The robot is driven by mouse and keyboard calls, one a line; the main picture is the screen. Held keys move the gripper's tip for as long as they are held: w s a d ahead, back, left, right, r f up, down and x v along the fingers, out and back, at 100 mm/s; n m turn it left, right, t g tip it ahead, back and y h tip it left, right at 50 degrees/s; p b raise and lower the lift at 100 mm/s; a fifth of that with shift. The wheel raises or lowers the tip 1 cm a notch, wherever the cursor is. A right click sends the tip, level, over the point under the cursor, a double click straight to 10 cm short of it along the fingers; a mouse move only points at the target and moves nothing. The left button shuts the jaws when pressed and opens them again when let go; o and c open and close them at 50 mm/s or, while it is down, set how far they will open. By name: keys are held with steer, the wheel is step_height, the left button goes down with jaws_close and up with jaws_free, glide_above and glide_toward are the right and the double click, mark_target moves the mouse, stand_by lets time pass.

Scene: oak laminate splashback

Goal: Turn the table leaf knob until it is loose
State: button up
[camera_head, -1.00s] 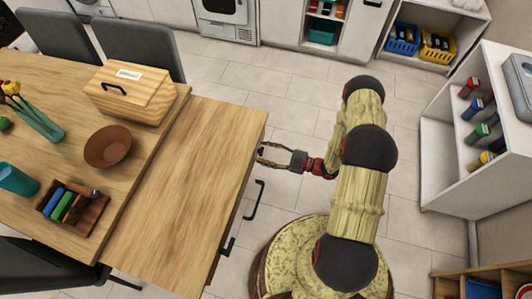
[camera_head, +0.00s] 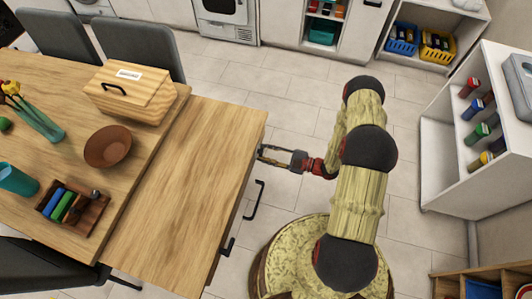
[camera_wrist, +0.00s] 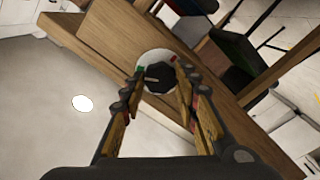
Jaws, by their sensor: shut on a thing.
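The table leaf (camera_head: 190,180) is a wooden panel beside the main table top in the head view. In the wrist view, its dark knob (camera_wrist: 155,81) sits in front of a pale round plate (camera_wrist: 158,57) on the wooden edge. My gripper (camera_head: 263,153) is at the leaf's right edge, and the knob is hidden there in the head view. In the wrist view, my gripper's fingers (camera_wrist: 159,77) are shut on the knob, one on each side. I cannot tell whether the knob is loose.
Black handles (camera_head: 254,200) are on the table's right side, near my gripper. A wooden box (camera_head: 128,92), a brown bowl (camera_head: 108,147) and a small rack (camera_head: 73,210) stand on the main table top. The leaf's top is bare. Open floor lies beyond my arm.

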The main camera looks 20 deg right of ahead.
steer(key=m+b, duration=0.1)
steer(key=m, duration=1)
steer(key=m+b, duration=0.2)
steer(key=m, duration=1)
steer(key=m+b, duration=0.2)
steer(key=m, duration=0.9)
steer(key=shift+f, duration=0.25)
stand_by(0.5)
steer(key=o, duration=1.1)
steer(key=shift+d, duration=0.1)
